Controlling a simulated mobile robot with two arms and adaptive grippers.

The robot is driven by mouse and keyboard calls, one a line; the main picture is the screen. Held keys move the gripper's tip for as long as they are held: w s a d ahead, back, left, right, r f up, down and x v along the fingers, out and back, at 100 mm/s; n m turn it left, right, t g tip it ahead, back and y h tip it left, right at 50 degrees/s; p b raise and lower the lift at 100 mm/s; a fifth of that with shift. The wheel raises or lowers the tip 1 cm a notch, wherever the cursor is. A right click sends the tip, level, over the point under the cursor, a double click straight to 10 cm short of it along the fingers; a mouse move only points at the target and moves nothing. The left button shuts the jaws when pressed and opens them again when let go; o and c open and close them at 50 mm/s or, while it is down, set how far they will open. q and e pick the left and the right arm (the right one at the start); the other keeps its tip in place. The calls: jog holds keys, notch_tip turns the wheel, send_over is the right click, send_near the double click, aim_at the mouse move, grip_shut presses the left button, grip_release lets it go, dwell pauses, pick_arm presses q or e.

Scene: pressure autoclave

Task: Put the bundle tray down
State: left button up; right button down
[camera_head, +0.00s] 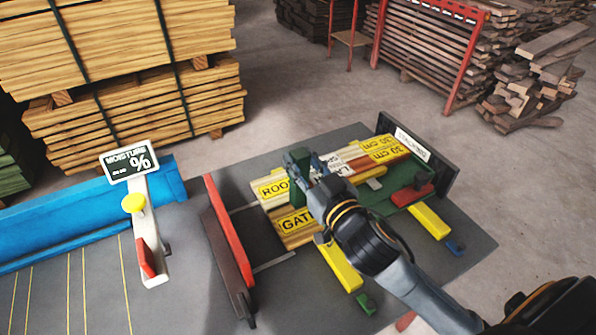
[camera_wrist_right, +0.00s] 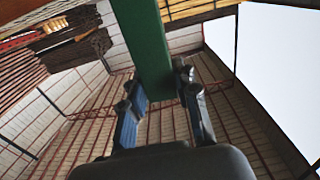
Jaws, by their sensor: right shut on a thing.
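The bundle tray (camera_head: 376,204) is green and carries light boards with yellow labels, among them "ROOT", "GATE" and "30 cm". My right gripper (camera_head: 318,167) is over the left part of the tray, shut on its upright green handle (camera_head: 297,168). In the right wrist view the green handle (camera_wrist_right: 147,45) runs between the two fingers (camera_wrist_right: 163,88). My right arm hides part of the tray's near side. I cannot tell whether the tray touches the surface below. My left gripper is not in view.
The tray is over a grey table (camera_head: 335,140), between a red rail (camera_head: 229,235) and a black end board (camera_head: 447,176). Yellow bars (camera_head: 340,266) show at its near side. A moisture sign (camera_head: 129,160) and a blue machine (camera_head: 80,222) are at left. Lumber stacks stand behind.

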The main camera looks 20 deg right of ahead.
jog(key=w+f, duration=0.2)
jog(key=w, duration=0.1)
jog(key=w+f, duration=0.3)
jog(key=w+d+f, duration=0.1)
jog(key=w+f, duration=0.1)
jog(key=w, duration=0.1)
jog(key=shift+w+f, duration=0.15)
jog(key=shift+w, duration=0.05)
jog(key=shift+w+f, duration=0.1)
jog(key=shift+f, duration=1.6)
jog(key=c, duration=1)
grip_release()
jog(key=shift+f, duration=0.15)
jog(key=s, duration=0.3)
jog(key=s+b, duration=0.1)
jog(key=s, duration=0.3)
jog(key=s+b, duration=0.1)
jog(key=s, duration=0.3)
jog(key=shift+d, duration=0.4)
jog(key=shift+s, duration=0.55)
jog(key=shift+s, duration=0.1)
